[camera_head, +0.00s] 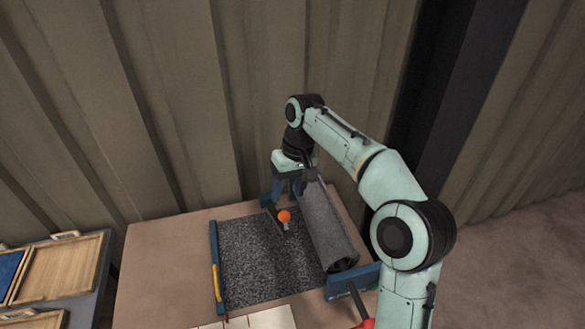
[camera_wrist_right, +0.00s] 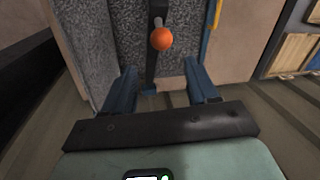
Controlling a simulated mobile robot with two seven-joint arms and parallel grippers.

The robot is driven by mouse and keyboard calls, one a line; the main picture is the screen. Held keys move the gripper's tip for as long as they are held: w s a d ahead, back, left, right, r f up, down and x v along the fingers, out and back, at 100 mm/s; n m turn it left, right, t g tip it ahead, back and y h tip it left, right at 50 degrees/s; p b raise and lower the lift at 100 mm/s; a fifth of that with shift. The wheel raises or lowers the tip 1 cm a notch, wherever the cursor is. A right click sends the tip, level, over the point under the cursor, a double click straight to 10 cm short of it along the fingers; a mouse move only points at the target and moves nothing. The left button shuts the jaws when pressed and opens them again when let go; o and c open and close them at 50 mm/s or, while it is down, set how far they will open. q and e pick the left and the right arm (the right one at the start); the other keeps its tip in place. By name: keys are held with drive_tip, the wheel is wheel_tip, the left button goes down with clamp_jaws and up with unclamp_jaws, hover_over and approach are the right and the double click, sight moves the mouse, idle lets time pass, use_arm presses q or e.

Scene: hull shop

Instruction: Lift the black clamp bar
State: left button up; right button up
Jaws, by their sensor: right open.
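The black clamp bar (camera_wrist_right: 151,72) runs lengthwise between the two blue fingers of my right gripper (camera_wrist_right: 160,72) in the right wrist view. An orange ball knob (camera_wrist_right: 161,39) stands on it. In the head view the orange knob (camera_head: 284,215) shows just in front of my right gripper (camera_head: 283,198), and much of the bar is hidden by the gripper and the roll. My right gripper is open and points down, with a gap on both sides of the bar. I cannot tell how high the fingertips are above it. My left gripper is not in view.
A speckled grey sheet (camera_head: 262,265) lies on the table (camera_head: 150,280), with a roll of it (camera_head: 325,220) at its right. Blue rails (camera_head: 214,255) flank the sheet. A red-handled tool (camera_head: 366,324) lies at the front right. Wooden trays (camera_head: 60,268) stand left.

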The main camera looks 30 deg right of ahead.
wheel_tip(320, 180, up, 7)
drive_tip(key=d, duration=0.1)
drive_tip(key=shift+d, duration=0.2)
idle(0.5)
